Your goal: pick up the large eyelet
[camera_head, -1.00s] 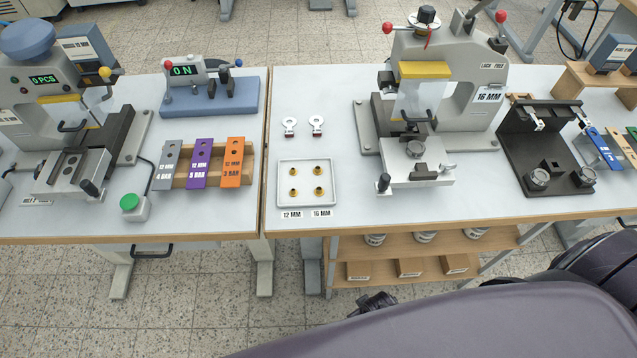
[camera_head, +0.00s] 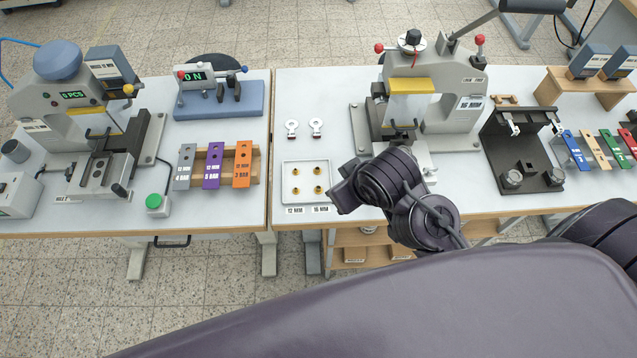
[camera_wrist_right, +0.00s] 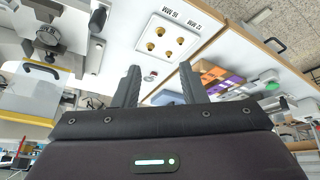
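A white tray (camera_head: 283,184) holds several brass eyelets in two columns, with labels reading 12 mm and 16 mm along its front edge. The large eyelets (camera_head: 318,189) stand in the right column, above the 16 mm label; in the right wrist view they form the left column (camera_wrist_right: 150,46). My right gripper (camera_wrist_right: 160,84) is open, with nothing between its two fingers. In the head view my right arm reaches in beside the tray's right side, and its fingertips cannot be made out. My left gripper is in neither current view.
Two round metal pieces with red parts (camera_head: 291,126) lie behind the tray. A press (camera_head: 440,100) with a yellow guard stands to the right, partly hidden by my arm. Colored bars (camera_head: 212,165) lie on a rack at left. A black fixture (camera_head: 520,150) stands farther right.

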